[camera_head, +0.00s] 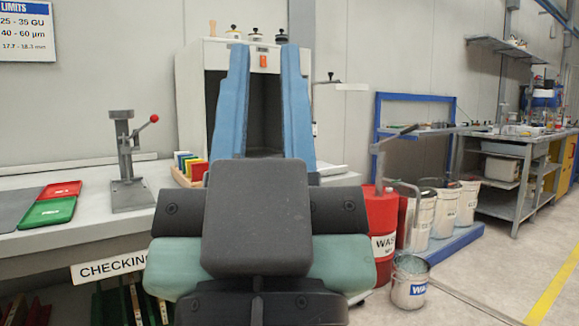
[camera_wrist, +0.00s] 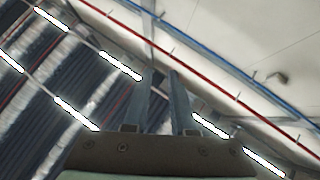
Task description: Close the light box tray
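The light box (camera_head: 190,88) is a pale cabinet with a dark open front, standing on the bench in the head view. My gripper (camera_head: 264,50) is in front of it, with its two blue fingers pointing up and apart, and nothing between them. The fingers and my arm cover much of the box's opening and its lower front. I cannot make out the tray clearly or tell how far out it is. The wrist view shows the open gripper (camera_wrist: 160,75) against the ceiling, with no box or tray.
A press stand (camera_head: 130,165) and red (camera_head: 62,190) and green (camera_head: 48,212) trays are on the bench at left. Coloured panels (camera_head: 188,165) in a rack are beside the box. A red drum (camera_head: 382,222) and several buckets (camera_head: 418,215) stand at right. Floor is clear farther right.

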